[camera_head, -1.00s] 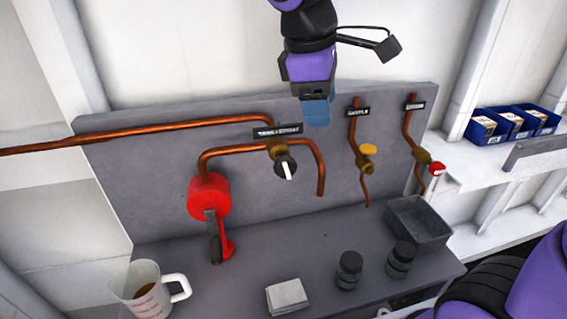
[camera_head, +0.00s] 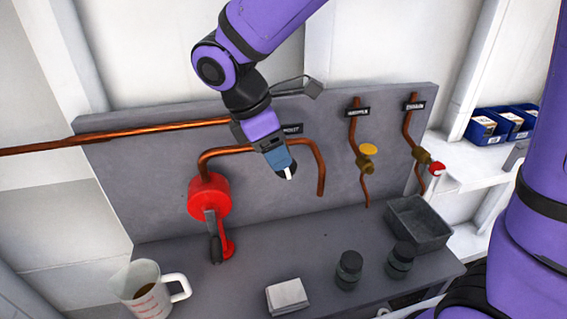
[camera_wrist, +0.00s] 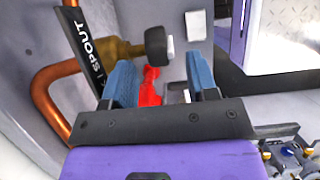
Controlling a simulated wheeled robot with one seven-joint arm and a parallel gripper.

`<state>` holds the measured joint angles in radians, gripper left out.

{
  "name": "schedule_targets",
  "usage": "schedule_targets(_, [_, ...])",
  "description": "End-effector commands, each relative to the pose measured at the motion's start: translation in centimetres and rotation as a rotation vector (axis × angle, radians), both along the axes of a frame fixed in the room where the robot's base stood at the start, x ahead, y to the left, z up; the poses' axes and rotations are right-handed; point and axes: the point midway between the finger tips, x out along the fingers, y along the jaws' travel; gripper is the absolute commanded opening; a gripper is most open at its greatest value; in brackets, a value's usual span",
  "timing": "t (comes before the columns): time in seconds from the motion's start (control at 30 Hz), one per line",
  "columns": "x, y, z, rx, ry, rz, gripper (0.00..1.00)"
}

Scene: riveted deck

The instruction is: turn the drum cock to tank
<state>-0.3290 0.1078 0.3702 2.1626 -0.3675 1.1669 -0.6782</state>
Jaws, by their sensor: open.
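The drum cock's black knob (camera_head: 287,171) is mostly hidden behind my gripper in the head view; part of its white pointer shows, running roughly downward. In the wrist view the round black knob (camera_wrist: 156,46) sits on a brass body (camera_wrist: 112,50), with white on its face. My gripper (camera_head: 279,157) is open in front of the cock. In the wrist view its blue fingers (camera_wrist: 161,75) lie either side of the knob, which appears near or just past their tips; I cannot tell contact.
A red hand pump (camera_head: 209,198) is left of the cock. Yellow (camera_head: 368,150) and red (camera_head: 436,168) valves are to the right.

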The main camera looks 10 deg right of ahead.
Motion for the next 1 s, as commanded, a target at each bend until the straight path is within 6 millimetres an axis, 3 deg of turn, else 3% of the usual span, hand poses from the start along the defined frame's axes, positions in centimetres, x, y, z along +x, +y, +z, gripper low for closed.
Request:
schedule_targets(0.1, [0.0, -0.8, -1.8, -0.001, 0.002, 0.0, 0.53])
schedule_targets(0.3, [0.0, -1.5, -3.3, -0.001, 0.001, -0.001, 0.53])
schedule_targets(0.67, [0.0, -1.6, -3.7, 0.001, -0.001, -0.001, 0.53])
schedule_targets(0.87, [0.0, -1.6, -3.7, 0.001, -0.001, -0.001, 0.07])
schedule_targets(1.0, [0.0, -1.6, -3.7, 0.007, -0.001, -0.002, 0.04])
